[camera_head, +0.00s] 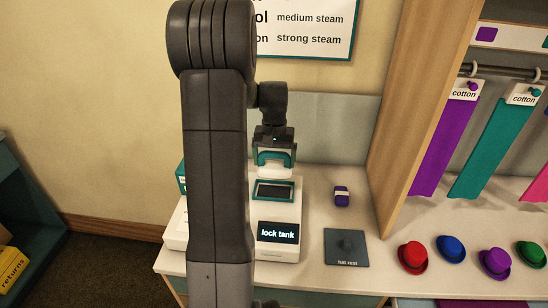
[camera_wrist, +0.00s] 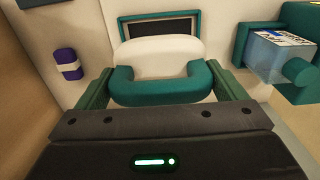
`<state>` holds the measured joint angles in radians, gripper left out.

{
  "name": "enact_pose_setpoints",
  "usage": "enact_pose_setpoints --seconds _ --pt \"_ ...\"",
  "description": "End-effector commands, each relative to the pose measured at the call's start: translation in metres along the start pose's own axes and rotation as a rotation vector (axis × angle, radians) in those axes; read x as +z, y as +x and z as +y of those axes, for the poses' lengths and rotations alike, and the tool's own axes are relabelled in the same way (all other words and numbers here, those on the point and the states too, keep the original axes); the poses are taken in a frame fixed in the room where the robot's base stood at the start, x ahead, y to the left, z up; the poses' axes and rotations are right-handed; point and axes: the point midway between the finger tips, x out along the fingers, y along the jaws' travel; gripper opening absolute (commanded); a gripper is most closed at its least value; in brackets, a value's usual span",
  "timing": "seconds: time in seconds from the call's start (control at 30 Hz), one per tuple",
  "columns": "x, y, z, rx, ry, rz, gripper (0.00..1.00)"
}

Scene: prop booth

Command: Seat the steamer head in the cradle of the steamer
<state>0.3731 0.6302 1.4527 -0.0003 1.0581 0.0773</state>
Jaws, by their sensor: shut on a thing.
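My gripper (camera_head: 275,148) is shut on the steamer head (camera_head: 274,170), a white block with a teal loop handle. In the wrist view the steamer head (camera_wrist: 160,55) lies between my two fingers, its teal handle nearest me. The white steamer (camera_head: 285,211) stands on the counter, with its display reading "lock tank". Its cradle (camera_head: 274,191) is a dark recess in a teal frame on top. The cradle (camera_wrist: 160,27) shows just beyond the head in the wrist view. The head looks held above and behind the cradle; the exact gap is unclear.
A clear water tank with teal ends (camera_wrist: 280,55) is at the right in the wrist view. A purple item with a pale band (camera_head: 341,196) and a hat rest (camera_head: 345,247) lie right of the steamer. A wooden panel (camera_head: 395,120) and several hats are farther right.

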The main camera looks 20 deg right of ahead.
Motion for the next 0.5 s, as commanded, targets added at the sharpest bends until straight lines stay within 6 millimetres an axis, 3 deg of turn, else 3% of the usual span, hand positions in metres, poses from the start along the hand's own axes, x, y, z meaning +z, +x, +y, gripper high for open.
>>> enact_pose_setpoints --seconds 0.5 --pt "0.0 0.049 0.0 0.0 -0.001 0.0 0.48"
